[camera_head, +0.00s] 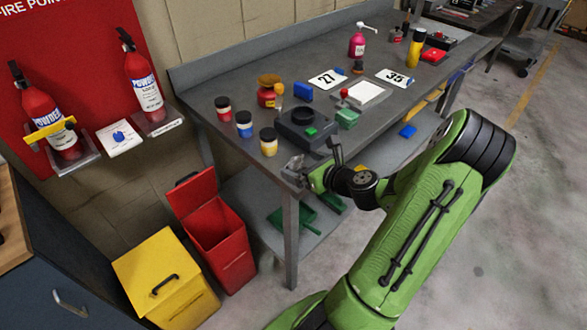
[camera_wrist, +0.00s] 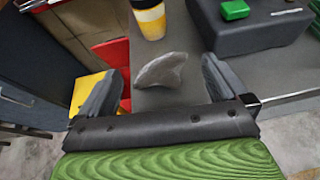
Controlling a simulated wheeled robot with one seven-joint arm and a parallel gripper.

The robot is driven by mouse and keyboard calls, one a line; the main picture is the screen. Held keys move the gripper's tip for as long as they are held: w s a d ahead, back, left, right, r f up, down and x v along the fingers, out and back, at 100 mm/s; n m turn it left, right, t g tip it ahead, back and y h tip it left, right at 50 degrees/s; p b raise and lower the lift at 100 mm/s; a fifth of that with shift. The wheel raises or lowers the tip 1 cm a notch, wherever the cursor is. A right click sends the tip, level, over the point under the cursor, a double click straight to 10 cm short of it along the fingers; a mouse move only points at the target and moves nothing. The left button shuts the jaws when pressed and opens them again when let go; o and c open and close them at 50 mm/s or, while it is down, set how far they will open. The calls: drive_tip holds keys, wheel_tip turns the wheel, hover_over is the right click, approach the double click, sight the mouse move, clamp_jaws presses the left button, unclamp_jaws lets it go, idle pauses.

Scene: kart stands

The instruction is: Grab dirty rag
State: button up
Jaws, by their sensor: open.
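A crumpled grey rag (camera_wrist: 162,69) lies on the grey workbench (camera_head: 222,88) near its front edge, in the middle of the wrist view. My gripper (camera_wrist: 160,76) is open, with one dark finger on each side of the rag and a gap on both sides. The rag appears between and slightly beyond the fingers; I cannot tell whether they touch the bench. In the head view my gripper (camera_head: 310,170) is at the bench's front corner, and the rag there is hard to tell apart from it.
A yellow-labelled jar (camera_head: 268,141) stands just behind the rag. A dark box with a green button (camera_head: 306,127) is to the right. Blue (camera_head: 244,124) and red (camera_head: 223,108) jars stand further left. Open red bin (camera_head: 218,240) and yellow bin (camera_head: 163,279) stand on the floor.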

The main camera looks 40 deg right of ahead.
sight(290, 161)
drive_tip(key=b+x, duration=0.1)
drive_tip(key=x, duration=0.5)
drive_tip(key=shift+a+f, duration=0.1)
drive_tip(key=shift+a, duration=0.05)
drive_tip(key=c, duration=1)
wheel_tip(290, 161, up, 10)
drive_tip(key=p, duration=0.4)
drive_tip(key=shift+s, duration=0.1)
drive_tip(key=shift+c, duration=0.2)
